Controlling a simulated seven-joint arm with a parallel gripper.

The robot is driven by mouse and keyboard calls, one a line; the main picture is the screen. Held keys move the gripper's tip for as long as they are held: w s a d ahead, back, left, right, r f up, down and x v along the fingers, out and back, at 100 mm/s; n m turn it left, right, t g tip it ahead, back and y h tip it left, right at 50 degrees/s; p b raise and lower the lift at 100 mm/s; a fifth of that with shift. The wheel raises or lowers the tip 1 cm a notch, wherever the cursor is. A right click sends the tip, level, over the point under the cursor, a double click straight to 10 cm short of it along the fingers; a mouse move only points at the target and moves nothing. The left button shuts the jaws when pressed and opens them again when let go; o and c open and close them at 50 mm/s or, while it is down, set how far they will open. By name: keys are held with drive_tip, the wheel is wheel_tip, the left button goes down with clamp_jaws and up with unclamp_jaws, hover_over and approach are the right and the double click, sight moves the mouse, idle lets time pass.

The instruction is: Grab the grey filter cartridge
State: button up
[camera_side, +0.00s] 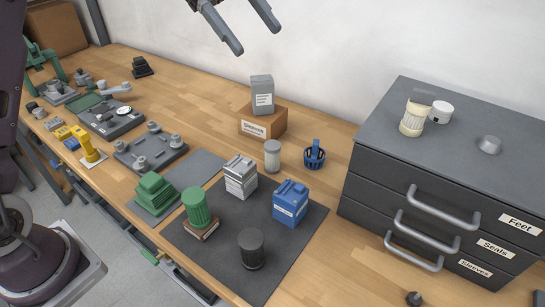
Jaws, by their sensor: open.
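My gripper (257,39) is at the top of the view, in the air in front of the wall. Its two fingers are apart and nothing is between them. A small light grey cylinder (272,155) with a cap stands upright on the wooden bench, left of a blue caged part (314,155); it looks like the grey filter cartridge, though I cannot be sure. A dark grey cylinder (251,249) stands on the dark mat.
A dark drawer cabinet (455,175) fills the right, with a cream cylinder (412,118) on top. The mat (222,259) holds green, white-grey and blue parts. Trays and tools crowd the bench's left. Bare wood (195,88) lies towards the wall.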

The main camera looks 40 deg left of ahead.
drive_tip(key=w+a+f+n+h, duration=0.4)
drive_tip(key=w+a+f, duration=0.1)
drive_tip(key=w, duration=0.2)
approach(279, 155)
drive_tip(key=x, duration=0.3)
drive_tip(key=shift+d+f, duration=0.25)
drive_tip(key=shift+d, duration=0.05)
drive_tip(key=x, duration=0.6)
drive_tip(key=shift+d, duration=0.2)
drive_tip(key=shift+s+d+f, duration=0.1)
drive_tip(key=shift+d+f, duration=0.05)
drive_tip(key=shift+d, duration=0.2)
clamp_jaws()
